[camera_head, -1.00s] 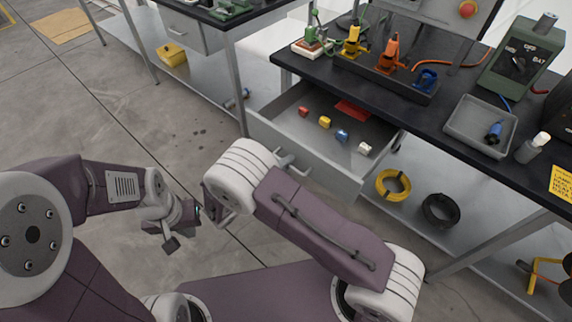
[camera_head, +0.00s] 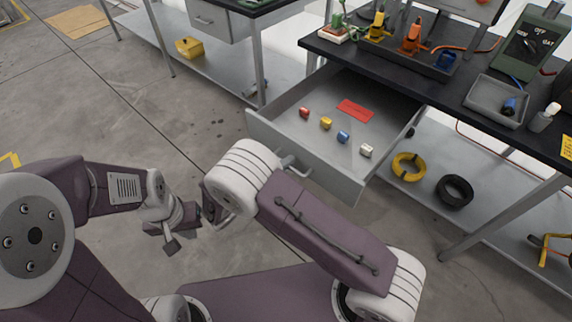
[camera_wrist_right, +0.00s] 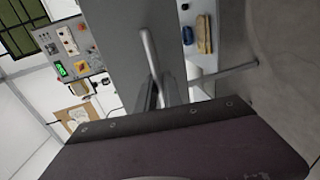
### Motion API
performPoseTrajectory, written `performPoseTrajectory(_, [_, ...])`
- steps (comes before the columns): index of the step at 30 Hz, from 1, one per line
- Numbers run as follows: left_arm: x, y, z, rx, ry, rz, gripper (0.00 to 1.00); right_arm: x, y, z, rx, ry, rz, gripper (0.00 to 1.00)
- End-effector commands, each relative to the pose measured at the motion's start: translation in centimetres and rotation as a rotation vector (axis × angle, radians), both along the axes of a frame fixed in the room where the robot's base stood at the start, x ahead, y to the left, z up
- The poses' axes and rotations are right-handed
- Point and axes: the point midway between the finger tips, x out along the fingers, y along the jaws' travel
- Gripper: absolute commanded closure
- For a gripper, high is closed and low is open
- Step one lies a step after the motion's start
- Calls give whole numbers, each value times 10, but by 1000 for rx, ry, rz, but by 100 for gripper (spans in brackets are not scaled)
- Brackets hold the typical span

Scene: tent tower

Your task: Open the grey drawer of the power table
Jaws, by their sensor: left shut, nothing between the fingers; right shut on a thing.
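The grey drawer (camera_head: 310,165) of the power table (camera_head: 445,82) stands well out from under the black top, its inside in view. Its bar handle (camera_head: 292,166) is on the front panel, partly hidden by my right wrist; the bar also shows close up in the right wrist view (camera_wrist_right: 152,58). My right gripper (camera_wrist_right: 167,95) is shut on the handle; its fingers are mostly hidden in both views. My left gripper (camera_head: 168,238) is shut and empty over the floor, left of the drawer and apart from it.
The drawer holds a red block (camera_head: 304,113), yellow block (camera_head: 326,123), blue block (camera_head: 343,137), white block (camera_head: 366,150) and red card (camera_head: 355,110). Yellow (camera_head: 408,166) and black (camera_head: 455,190) coils lie on the lower shelf. Another bench stands back left. Floor at left is clear.

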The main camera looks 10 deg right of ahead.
Motion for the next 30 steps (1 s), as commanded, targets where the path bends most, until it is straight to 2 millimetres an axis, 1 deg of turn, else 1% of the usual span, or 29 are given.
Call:
performPoseTrajectory(9, [0, 0, 0, 0, 0, 0, 100, 1, 1, 1, 1, -3, 3, 100])
performPoseTrajectory(10, [0, 0, 0, 0, 0, 0, 100, 1, 1, 1, 1, -3, 3, 87])
performPoseTrajectory(11, [0, 0, 0, 0, 0, 0, 100, 1, 1, 1, 1, -3, 3, 80])
performPoseTrajectory(20, [0, 0, 1, 0, 0, 0, 100, 0, 0, 1, 0, -2, 1, 80])
performPoseTrajectory(23, [0, 0, 7, 0, 0, 0, 100, 0, 0, 9, 1, -2, 1, 80])
performPoseTrajectory(26, [0, 0, 20, 0, 0, 0, 100, 0, 0, 27, 0, -3, 1, 80])
performPoseTrajectory(29, [0, 0, 35, 0, 0, 0, 100, 1, 1, 50, -1, -8, 1, 80])
performPoseTrajectory(30, [0, 0, 38, 0, 0, 0, 100, -2, -2, 55, -3, -6, 1, 74])
